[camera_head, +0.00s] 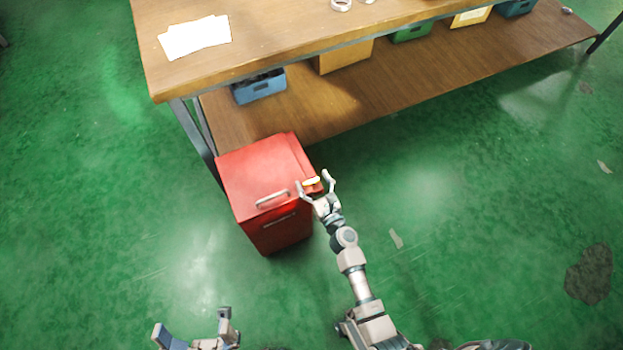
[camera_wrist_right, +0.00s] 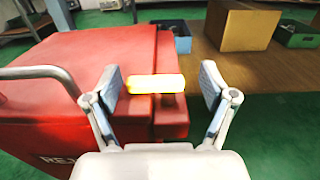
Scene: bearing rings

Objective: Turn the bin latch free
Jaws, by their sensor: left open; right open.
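The red bin (camera_head: 262,176) stands on the green floor by the left end of the workbench, its lid closed. A metal handle (camera_head: 272,198) sits on the lid, and shows at the left in the wrist view (camera_wrist_right: 40,73). The latch (camera_head: 311,181) is a bright yellow-white bar at the bin's right side; it lies level in the wrist view (camera_wrist_right: 156,84). My right gripper (camera_head: 315,184) is open, its fingers on either side of the latch, with gaps visible in the wrist view (camera_wrist_right: 158,88). My left gripper (camera_head: 192,322) is open and empty at the bottom, away from the bin.
The wooden workbench (camera_head: 270,28) carries white papers (camera_head: 195,37) and metal rings (camera_head: 341,5). Its lower shelf (camera_head: 430,75) holds a blue crate (camera_head: 259,87) and several other bins. The green floor right of the bin is mostly clear.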

